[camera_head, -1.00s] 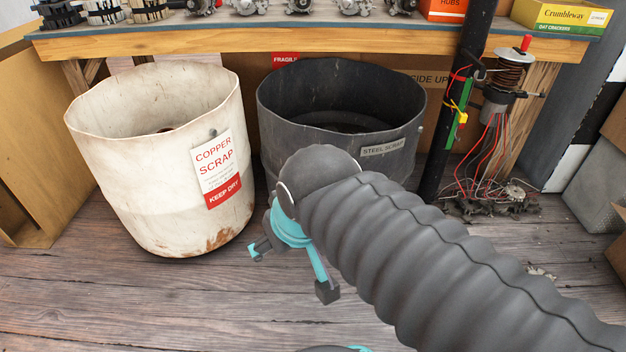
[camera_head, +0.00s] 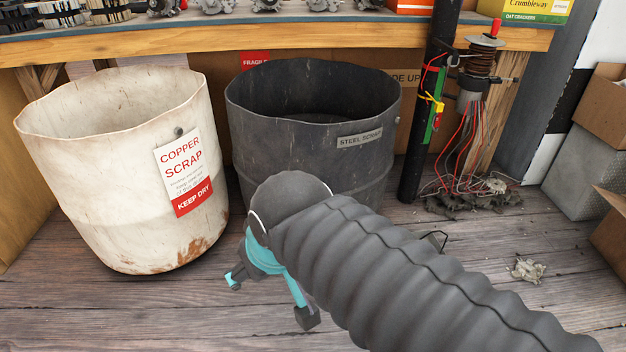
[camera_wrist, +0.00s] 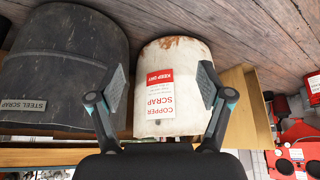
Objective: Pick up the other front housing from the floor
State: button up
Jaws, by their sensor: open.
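A small, pale metal casting (camera_head: 527,268) lies on the wooden floor at the right of the head view, right of my arm. It looks like a front housing, but it is too small to be sure. My gripper (camera_head: 270,297) is over the floor in front of the bins, left of the casting and well apart from it. In the wrist view my gripper (camera_wrist: 161,88) shows its two fingers wide apart with nothing between them. The casting is not in the wrist view.
A white copper scrap bin (camera_head: 110,190) and a dark steel scrap bin (camera_head: 300,150) stand before the workbench (camera_head: 200,50). A black post (camera_head: 428,110) with a wired device stands right of them. Cardboard boxes (camera_head: 610,110) line the right side. The right-hand floor is mostly clear.

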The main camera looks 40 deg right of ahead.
aim_at(536, 271)
jog(key=z, duration=2.45)
jog(key=k, duration=0.5)
jog(key=z, duration=0.35)
jog(key=i, duration=1.25)
jog(key=u, duration=0.75)
jog(key=i, duration=0.35)
jog(key=u, duration=0.45)
